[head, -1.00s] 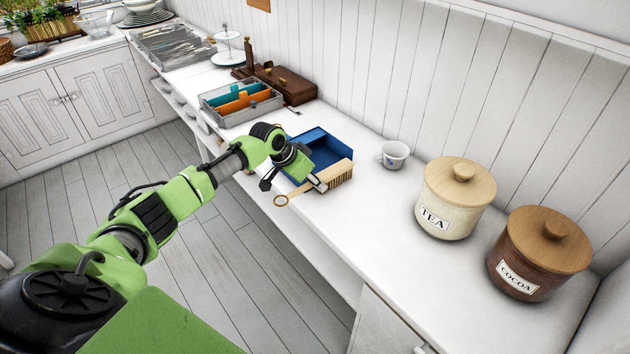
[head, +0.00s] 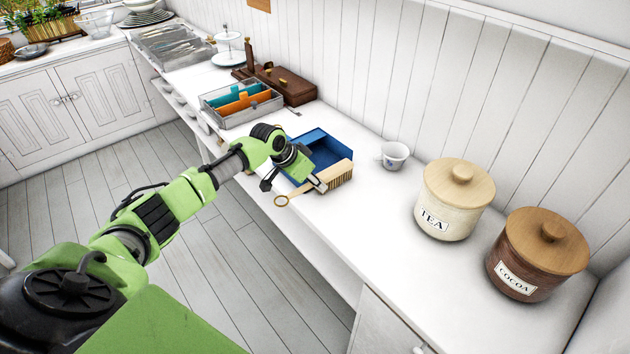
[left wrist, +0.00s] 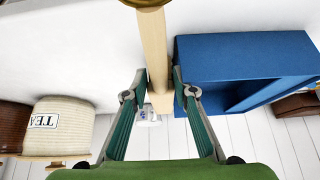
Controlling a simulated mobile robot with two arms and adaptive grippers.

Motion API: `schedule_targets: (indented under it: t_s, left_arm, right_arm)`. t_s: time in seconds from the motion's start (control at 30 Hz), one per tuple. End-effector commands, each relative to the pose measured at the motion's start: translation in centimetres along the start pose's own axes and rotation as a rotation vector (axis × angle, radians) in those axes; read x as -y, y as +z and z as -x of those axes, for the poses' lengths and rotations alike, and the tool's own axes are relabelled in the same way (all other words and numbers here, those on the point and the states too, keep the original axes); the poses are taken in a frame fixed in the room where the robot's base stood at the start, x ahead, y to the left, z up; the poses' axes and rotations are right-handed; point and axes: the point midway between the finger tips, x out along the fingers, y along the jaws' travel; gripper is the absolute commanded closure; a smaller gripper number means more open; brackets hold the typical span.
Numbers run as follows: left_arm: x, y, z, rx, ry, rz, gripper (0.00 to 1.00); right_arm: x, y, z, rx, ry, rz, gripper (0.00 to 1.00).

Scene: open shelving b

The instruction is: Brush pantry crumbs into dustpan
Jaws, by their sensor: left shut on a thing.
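The brush (head: 337,175) has a pale wooden handle, a ring at its near end and tan bristles. It lies along the near right side of the blue dustpan (head: 325,147) on the white counter. My left gripper (left wrist: 159,80) is shut on the wooden handle (left wrist: 154,45), with one finger on each side. In the head view the same gripper (head: 294,186) is low at the counter's front edge, just in front of the dustpan. The dustpan also shows right of the handle in the left wrist view (left wrist: 240,58). No crumbs can be made out. My right gripper is not in view.
A white cup (head: 393,156) stands right of the dustpan. Tea (head: 440,215) and cocoa (head: 518,276) canisters stand farther right. A grey divided tray (head: 243,118) and a brown case (head: 288,88) are farther left. The counter between dustpan and tea canister is mostly clear.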

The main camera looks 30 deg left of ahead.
Motion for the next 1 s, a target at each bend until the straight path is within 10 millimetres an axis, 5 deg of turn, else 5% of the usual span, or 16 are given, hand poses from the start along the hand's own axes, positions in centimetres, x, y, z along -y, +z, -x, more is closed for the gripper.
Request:
schedule_targets:
  t_s: [0.53, 1.0]
  left_arm:
    - [0.1, -0.1, 0.0, -0.003, 0.000, 0.000, 1.00]
    - [2.9, -0.1, 0.0, -0.003, -0.001, 0.001, 1.00]
  right_arm:
    - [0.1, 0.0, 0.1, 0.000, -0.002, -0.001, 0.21]
    - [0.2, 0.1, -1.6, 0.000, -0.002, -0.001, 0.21]
